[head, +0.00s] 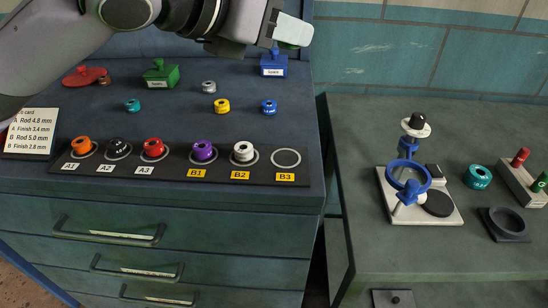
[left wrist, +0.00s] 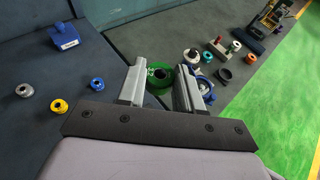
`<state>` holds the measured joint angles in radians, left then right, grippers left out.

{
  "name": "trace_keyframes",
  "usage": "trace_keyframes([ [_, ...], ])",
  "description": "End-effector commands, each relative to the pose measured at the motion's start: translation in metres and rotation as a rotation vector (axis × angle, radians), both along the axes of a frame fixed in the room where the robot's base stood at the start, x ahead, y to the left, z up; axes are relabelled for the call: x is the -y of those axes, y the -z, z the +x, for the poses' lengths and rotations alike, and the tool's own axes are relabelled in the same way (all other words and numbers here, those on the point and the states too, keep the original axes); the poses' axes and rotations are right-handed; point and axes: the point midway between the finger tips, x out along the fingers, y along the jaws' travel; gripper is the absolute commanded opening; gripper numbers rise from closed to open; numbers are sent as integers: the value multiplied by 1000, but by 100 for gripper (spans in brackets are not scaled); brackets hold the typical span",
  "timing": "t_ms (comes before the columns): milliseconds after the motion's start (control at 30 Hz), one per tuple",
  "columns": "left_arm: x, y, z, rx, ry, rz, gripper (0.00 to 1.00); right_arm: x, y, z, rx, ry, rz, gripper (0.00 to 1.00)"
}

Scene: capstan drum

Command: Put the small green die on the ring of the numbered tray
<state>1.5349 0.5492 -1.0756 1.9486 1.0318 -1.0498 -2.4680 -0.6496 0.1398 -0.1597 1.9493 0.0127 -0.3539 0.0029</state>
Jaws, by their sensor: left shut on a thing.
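My left gripper (head: 288,32) is at the top of the head view, above the back right of the cabinet top. In the left wrist view the small green die (left wrist: 160,76), a ring with a dark hole, sits between its two fingers. The head view hardly shows the die. The numbered tray (head: 226,175) is a black strip along the cabinet's front edge. Orange, black, red, purple and white dies stand on its places A1 to B2. The white ring (head: 286,158) at B3 is bare. My right gripper is not in view.
Loose grey, teal, yellow (head: 222,106) and blue (head: 269,107) dies lie behind the tray. Green (head: 161,75) and blue (head: 273,65) blocks stand at the back. A card (head: 30,131) stands at left. The right bench holds a blue-and-white fixture (head: 409,175) and a teal die (head: 478,177).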

Motion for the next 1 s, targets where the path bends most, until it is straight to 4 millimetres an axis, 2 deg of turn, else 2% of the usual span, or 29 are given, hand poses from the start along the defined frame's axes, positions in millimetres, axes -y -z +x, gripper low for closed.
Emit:
trace_keyframes([
  [167, 0, 32, -1, -5, 6, 3, 1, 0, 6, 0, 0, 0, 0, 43],
  [400, 0, 98, -1, -8, 5, 2, 1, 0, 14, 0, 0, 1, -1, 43],
  [600, 0, 143, -1, -5, 3, 0, 1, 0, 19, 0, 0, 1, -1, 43],
  [867, 0, 166, 0, -2, 3, 1, 1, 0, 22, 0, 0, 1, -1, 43],
  [1000, 0, 187, -1, -5, 3, 1, 1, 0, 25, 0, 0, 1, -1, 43],
])
